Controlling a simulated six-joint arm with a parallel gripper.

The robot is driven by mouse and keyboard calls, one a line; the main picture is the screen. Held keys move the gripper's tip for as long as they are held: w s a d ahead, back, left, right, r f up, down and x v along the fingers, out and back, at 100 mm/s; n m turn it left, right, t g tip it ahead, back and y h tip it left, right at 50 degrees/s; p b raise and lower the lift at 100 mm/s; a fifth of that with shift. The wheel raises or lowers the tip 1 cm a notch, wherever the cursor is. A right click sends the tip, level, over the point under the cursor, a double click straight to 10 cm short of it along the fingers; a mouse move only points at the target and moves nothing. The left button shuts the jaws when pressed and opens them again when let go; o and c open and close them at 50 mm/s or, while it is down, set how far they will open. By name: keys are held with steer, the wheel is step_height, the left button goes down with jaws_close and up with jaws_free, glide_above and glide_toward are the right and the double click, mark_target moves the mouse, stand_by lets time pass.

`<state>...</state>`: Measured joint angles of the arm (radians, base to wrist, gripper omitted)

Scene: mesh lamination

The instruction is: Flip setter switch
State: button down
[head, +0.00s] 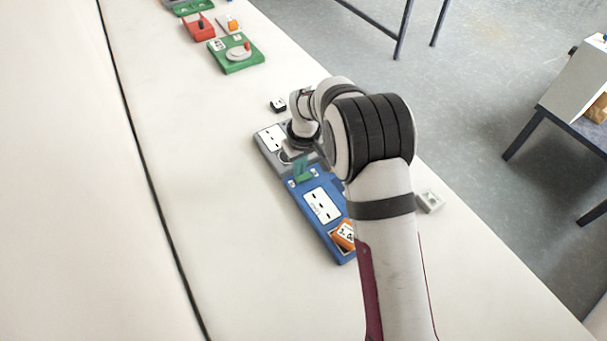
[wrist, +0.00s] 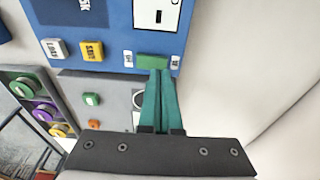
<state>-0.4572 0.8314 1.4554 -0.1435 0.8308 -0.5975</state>
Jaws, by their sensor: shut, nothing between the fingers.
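The likely setter switch is a green rocker (wrist: 152,61) on the edge of the blue panel (wrist: 112,24), between two small white labels, in the wrist view. Which way it is set I cannot tell. My gripper (wrist: 155,74) has teal fingers shut together and empty, with the tips at the green rocker; they appear to touch it, but contact is not certain. In the head view my gripper (head: 303,169) is over the end of the blue panel (head: 300,197), beside the grey panel (head: 262,151); my arm hides part of both.
White (wrist: 55,48) and yellow (wrist: 92,50) buttons sit on the blue panel. A grey unit (wrist: 110,92) adjoins it. In the head view an orange part (head: 343,235) lies at the blue panel's near end. A small white box (head: 430,201) stands right of my arm. The table's left side is clear.

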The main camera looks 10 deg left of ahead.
mark_target(300, 179)
steer(key=shift+f, duration=0.85)
stand_by(0.3)
step_height(300, 179, up, 7)
steer(key=shift+f, duration=0.15)
steer(key=shift+r, duration=0.2)
stand_by(0.4)
steer(key=s+d+r+m, duration=0.6)
steer(key=s+d+r, duration=0.4)
steer(key=d, duration=0.2)
steer(key=s+d+m, duration=0.4)
steer(key=s, duration=0.7)
steer(key=s+d+m+g, duration=0.1)
steer(key=s+d+m, duration=0.3)
steer(key=s, duration=0.7)
steer(key=shift+r+m+y, duration=0.3)
steer(key=shift+r, duration=0.1)
